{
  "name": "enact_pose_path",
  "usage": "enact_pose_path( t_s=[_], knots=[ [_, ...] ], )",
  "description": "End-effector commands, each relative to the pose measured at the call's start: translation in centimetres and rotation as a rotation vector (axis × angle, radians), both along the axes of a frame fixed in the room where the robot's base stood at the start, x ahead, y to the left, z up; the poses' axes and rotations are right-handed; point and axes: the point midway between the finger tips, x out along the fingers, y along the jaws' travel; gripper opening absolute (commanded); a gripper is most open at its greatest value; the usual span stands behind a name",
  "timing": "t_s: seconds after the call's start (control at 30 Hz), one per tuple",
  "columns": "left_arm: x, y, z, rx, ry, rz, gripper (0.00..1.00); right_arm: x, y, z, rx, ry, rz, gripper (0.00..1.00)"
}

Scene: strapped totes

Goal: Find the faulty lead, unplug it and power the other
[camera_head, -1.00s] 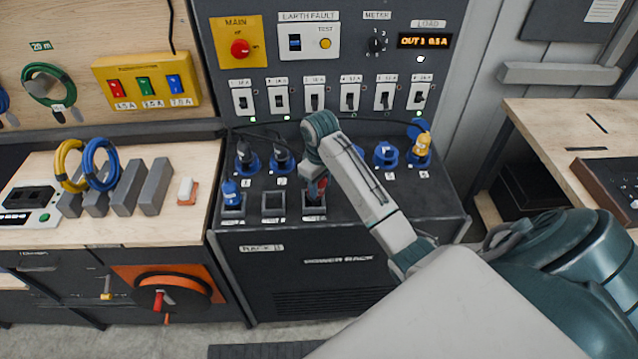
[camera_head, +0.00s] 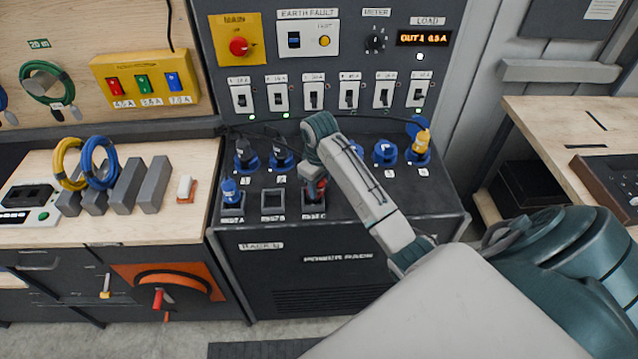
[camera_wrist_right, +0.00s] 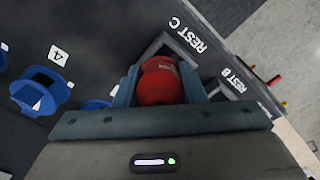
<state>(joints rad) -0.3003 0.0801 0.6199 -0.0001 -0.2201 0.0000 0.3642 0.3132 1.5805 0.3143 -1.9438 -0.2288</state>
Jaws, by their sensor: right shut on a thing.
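The power rack (camera_head: 340,262) has a row of blue sockets on its sloped deck. Black plugs stand in sockets 1 (camera_head: 245,153) and 2 (camera_head: 281,155); a yellow plug (camera_head: 421,140) stands in the far-right socket. Socket 5 (camera_head: 385,152) holds no plug. My right gripper (camera_head: 315,188) is at REST C, its fingers shut around a red plug (camera_wrist_right: 162,80). In the right wrist view the plug sits beside the REST C frame (camera_wrist_right: 165,47); whether it is still seated is unclear. A blue plug (camera_head: 230,190) stands in REST A; REST B (camera_head: 273,200) is empty. My left gripper is not visible.
Above are breakers (camera_head: 313,95), the main switch (camera_head: 238,47), the meter knob (camera_head: 375,41) and a display (camera_head: 424,38) reading OUT 1, apparently 0.5 A. The left bench (camera_head: 190,232) holds coiled leads (camera_head: 99,163) and grey blocks. My right forearm hides part of the deck.

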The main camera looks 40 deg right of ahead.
Motion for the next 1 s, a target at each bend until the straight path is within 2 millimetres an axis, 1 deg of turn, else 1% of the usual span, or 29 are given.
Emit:
enact_pose_path(
  t_s=[0.97, 1.0],
  knots=[
    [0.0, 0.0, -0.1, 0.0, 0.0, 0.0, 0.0, 0.0, 0.0, -1.5, 0.0, -0.001, 0.0, 0.1],
    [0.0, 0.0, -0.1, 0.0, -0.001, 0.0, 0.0, 0.0, 0.0, -1.5, 0.0, -0.001, 0.0, 0.41]
  ],
)
